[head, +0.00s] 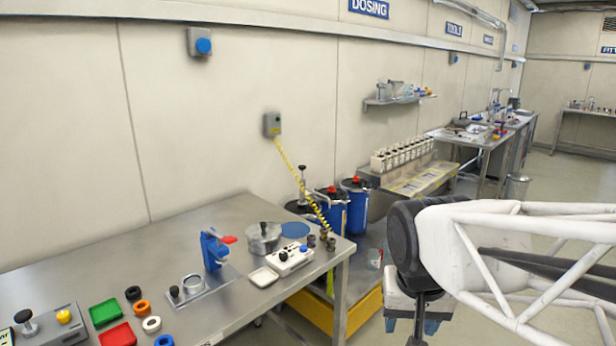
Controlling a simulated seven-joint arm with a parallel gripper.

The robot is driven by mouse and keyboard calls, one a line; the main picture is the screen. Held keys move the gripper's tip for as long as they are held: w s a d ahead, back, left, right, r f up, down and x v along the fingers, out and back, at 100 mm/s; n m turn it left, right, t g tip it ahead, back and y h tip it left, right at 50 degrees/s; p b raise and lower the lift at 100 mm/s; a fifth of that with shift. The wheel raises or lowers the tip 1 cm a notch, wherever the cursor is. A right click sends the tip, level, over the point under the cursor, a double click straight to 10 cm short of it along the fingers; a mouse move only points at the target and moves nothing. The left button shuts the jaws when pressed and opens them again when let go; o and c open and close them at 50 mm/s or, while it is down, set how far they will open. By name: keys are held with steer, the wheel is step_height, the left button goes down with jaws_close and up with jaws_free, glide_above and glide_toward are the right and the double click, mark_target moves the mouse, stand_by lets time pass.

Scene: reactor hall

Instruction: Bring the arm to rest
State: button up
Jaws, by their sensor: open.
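My arm comes in from the right, with a white truss link and a black joint. My gripper (411,325) hangs below that joint, pointing down, with two blue-tipped fingers apart. A dark rod shows in front of it or between the fingers; I cannot tell which. I see nothing held. The gripper is right of the steel bench (215,290), beyond its right edge and apart from it.
The bench bears a blue clamp-like device (213,250), a metal pot (263,238), a white control box (290,259), a green tray (104,312) and a red tray (118,335). Blue drums (355,205) stand behind, by a yellow-edged platform (335,312). Open floor lies at far right.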

steer(key=s+d+f+n, duration=0.1)
steer(key=s+d+f, duration=0.1)
steer(key=s, duration=0.4)
steer(key=shift+s+d+f, duration=0.15)
steer(key=shift+s+d, duration=0.05)
steer(key=shift+d, duration=0.15)
